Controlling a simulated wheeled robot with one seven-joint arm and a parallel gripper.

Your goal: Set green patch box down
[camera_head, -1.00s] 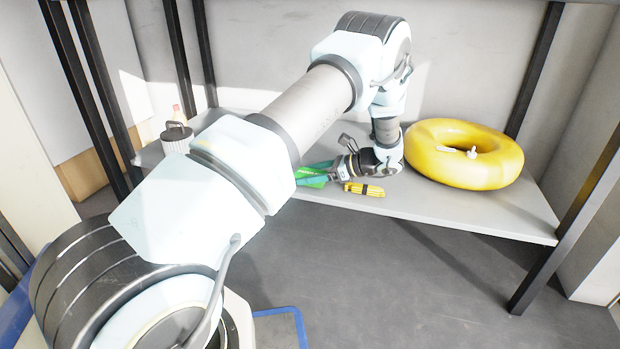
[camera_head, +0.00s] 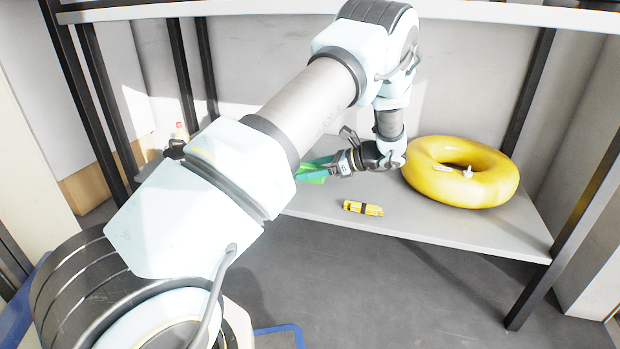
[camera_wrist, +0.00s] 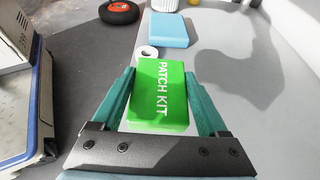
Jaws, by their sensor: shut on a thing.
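The green patch box (camera_wrist: 158,100), lettered "PATCH KIT", lies between the two teal fingers of my gripper (camera_wrist: 160,108) in the wrist view. The fingers are shut on its sides. In the head view, my gripper (camera_head: 318,166) is over the grey shelf (camera_head: 450,225), left of the yellow ring. Only a small part of the green box (camera_head: 312,179) shows there beside my arm. The box appears raised off the shelf, but the exact gap beneath it cannot be told.
A yellow inflatable ring (camera_head: 425,185) lies on the shelf's right, and a yellow-black item (camera_head: 362,208) near its front edge. The wrist view shows a white roll (camera_wrist: 148,51) and blue block (camera_wrist: 168,30) beyond the box, and a black wheel (camera_wrist: 119,12). Bare shelf lies right of the box.

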